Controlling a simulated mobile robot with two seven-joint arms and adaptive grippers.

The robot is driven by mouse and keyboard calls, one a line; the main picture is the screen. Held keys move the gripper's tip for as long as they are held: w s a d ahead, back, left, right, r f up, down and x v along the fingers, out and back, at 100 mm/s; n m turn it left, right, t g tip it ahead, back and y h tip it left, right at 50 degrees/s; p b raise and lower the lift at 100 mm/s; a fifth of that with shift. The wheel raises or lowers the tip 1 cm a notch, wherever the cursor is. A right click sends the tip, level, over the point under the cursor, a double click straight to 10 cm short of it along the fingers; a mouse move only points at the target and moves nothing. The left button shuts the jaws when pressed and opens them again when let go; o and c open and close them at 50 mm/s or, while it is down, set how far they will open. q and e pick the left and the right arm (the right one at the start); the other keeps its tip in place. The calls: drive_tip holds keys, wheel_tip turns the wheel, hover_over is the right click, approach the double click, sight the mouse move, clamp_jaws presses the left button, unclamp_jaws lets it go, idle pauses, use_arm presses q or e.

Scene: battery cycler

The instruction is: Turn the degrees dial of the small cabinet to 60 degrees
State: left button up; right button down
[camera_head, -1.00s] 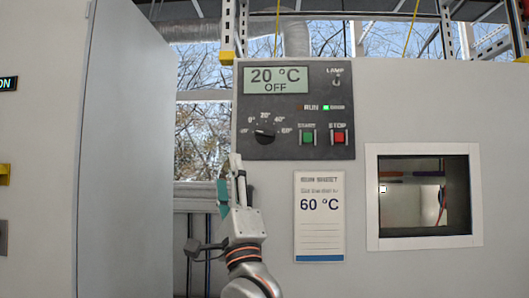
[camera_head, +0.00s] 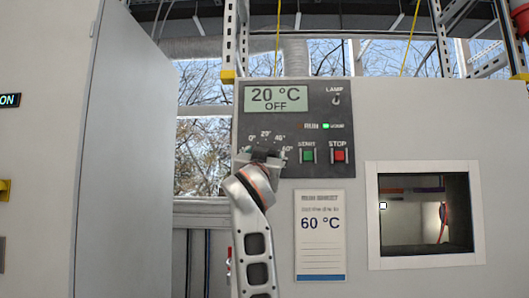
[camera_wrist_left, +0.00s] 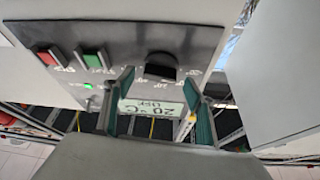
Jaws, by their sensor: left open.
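The small cabinet's dark control panel (camera_head: 312,118) is in the middle of the head view. Its display (camera_head: 276,97) reads 20 °C, OFF. My left gripper (camera_head: 262,156) is in front of the degrees dial and hides the knob there; the scale marks show just above it. In the left wrist view, which is upside down, the black dial (camera_wrist_left: 162,64) shows just beyond the open fingers of my left gripper (camera_wrist_left: 157,80). The fingers straddle its direction, with nothing held. I cannot tell whether they touch it. My right gripper is not in view.
A green START button (camera_head: 308,156) and a red STOP button (camera_head: 340,156) sit right of the dial. A run sheet (camera_head: 321,260) below reads 60 °C. A framed window (camera_head: 374,240) is at the lower right. A tall grey cabinet (camera_head: 125,150) stands at left.

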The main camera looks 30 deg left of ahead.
use_arm(q)
drive_tip(key=shift+x, duration=1.2)
drive_tip(key=c, duration=1.1)
drive_tip(key=shift+c, duration=0.2)
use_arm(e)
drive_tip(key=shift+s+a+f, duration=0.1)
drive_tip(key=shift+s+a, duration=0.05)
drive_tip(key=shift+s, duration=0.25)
